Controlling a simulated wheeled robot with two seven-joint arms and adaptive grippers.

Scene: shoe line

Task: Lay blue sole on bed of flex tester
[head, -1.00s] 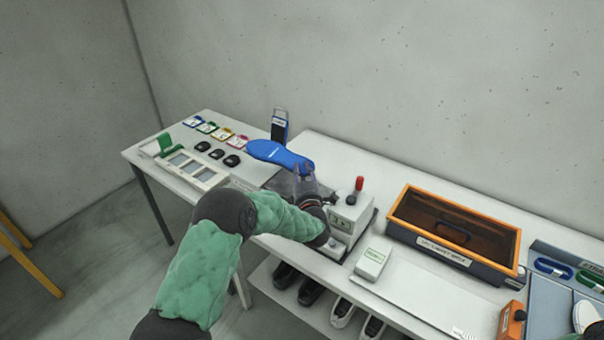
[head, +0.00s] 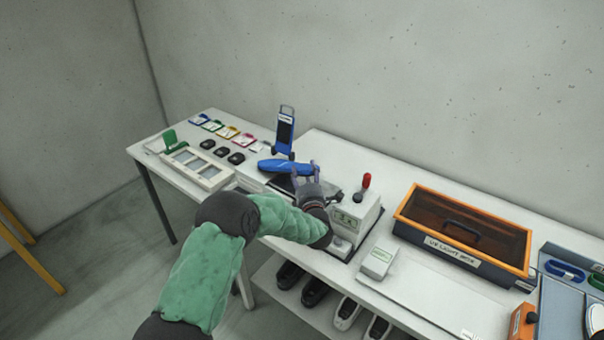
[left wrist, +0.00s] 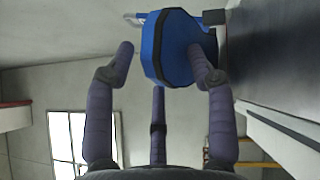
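The blue sole (head: 284,166) shows nearly edge-on in the head view, above and left of the flex tester (head: 352,216), near its dark bed (head: 333,195). My left gripper (head: 306,169) is at the sole's right end, beside the tester. In the left wrist view the sole (left wrist: 180,45) lies among the spread fingers of my left gripper (left wrist: 160,62). The right finger overlaps the sole; the left finger shows a gap to it. Whether the fingers grip the sole is unclear. My arm and wrist hide part of the bed. My right gripper is not in view.
A blue upright device (head: 284,130) stands just behind the sole. A red-topped lever (head: 366,182) rises from the tester. The orange-rimmed light box (head: 405,214) and a small white box (head: 379,261) stand to the right. Colored cards and a white tray (head: 213,183) lie left.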

